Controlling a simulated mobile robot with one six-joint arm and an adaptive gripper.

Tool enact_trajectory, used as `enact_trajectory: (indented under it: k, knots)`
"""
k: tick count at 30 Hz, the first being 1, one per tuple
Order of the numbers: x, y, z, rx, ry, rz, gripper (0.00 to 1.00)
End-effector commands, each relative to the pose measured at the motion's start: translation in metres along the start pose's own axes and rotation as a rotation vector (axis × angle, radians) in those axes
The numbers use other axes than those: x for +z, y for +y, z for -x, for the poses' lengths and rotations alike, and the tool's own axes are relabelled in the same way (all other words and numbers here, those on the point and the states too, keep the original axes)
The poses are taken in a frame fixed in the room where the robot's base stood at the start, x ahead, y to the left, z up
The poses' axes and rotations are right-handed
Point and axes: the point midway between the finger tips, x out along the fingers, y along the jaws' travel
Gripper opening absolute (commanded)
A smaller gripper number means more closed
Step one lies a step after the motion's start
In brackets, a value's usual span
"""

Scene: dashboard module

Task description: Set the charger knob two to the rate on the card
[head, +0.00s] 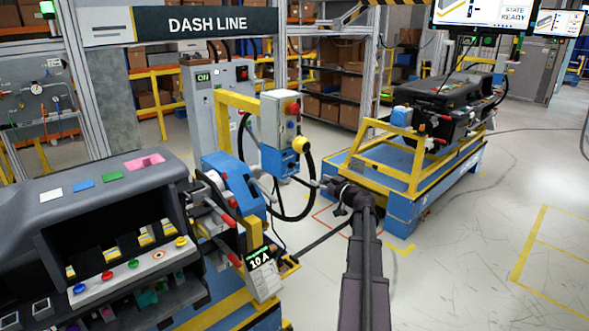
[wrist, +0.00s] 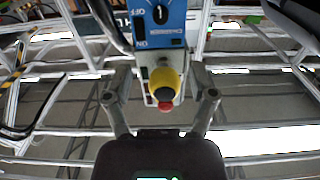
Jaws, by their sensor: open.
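The card (head: 262,278) stands at the dash module's right end and reads "10 A" under a small green line. A blue box (head: 279,161) hangs below a grey control box (head: 280,118) in the middle of the head view. In the wrist view a blue panel (wrist: 158,42) shows upside down, with ON and OFF lettering and a round black knob (wrist: 160,14) bearing a white mark. Which knob is number two I cannot tell. My gripper (head: 314,183) is open and empty to the right of the blue box. Its spread fingers (wrist: 160,82) show in the wrist view, below the knob.
A yellow and black knob (wrist: 163,80) and a red button (wrist: 165,106) show between my fingers in the wrist view. A black cable (head: 305,205) loops near my gripper. The dark dash module (head: 100,205) is at left, a blue and yellow cart (head: 405,206) at right. Floor at far right is clear.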

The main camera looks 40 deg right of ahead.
Motion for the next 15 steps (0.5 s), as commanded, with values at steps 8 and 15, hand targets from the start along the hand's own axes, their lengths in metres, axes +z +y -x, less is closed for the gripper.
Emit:
enact_trajectory:
  k: [8, 15]
  knots:
    - [0.0, 0.0, -0.004, -0.002, -0.001, -0.001, 0.73]
    - [0.0, 0.0, -0.023, -0.004, -0.001, -0.001, 0.73]
